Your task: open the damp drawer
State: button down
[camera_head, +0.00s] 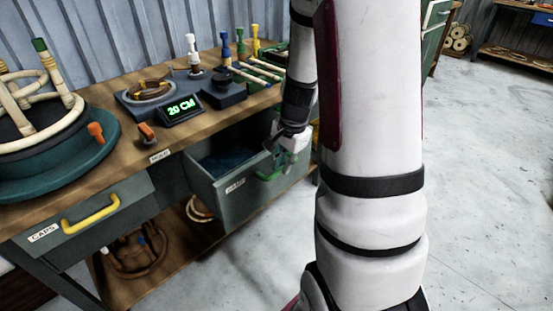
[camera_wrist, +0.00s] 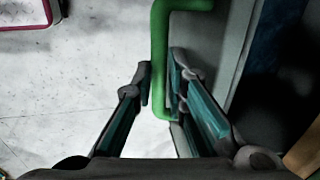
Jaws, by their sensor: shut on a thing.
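The damp drawer (camera_head: 256,187) is a grey-green box with a label on its front. It stands pulled out from the workbench, and its dark blue inside shows. Its green handle (camera_head: 267,177) is on the front face; in the wrist view the handle (camera_wrist: 160,60) runs between my two fingers. My gripper (camera_head: 284,150) is at the handle, at the drawer's right end, and is shut on it. In the wrist view my gripper (camera_wrist: 162,82) has one finger on each side of the green bar. My arm hides part of the bench's right side.
The caps drawer (camera_head: 80,222) with a yellow handle is shut at left. Coils lie on the lower shelf. The floor (camera_head: 475,190) at right is clear.

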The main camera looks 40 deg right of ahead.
jog(key=shift+s, duration=0.5)
jog(key=c, duration=1.9)
grip_release()
jog(key=shift+r, duration=0.1)
notch_tip(320, 180, up, 12)
jog(key=s, duration=0.2)
jog(key=shift+d+f, duration=0.1)
jog(key=shift+f, duration=0.1)
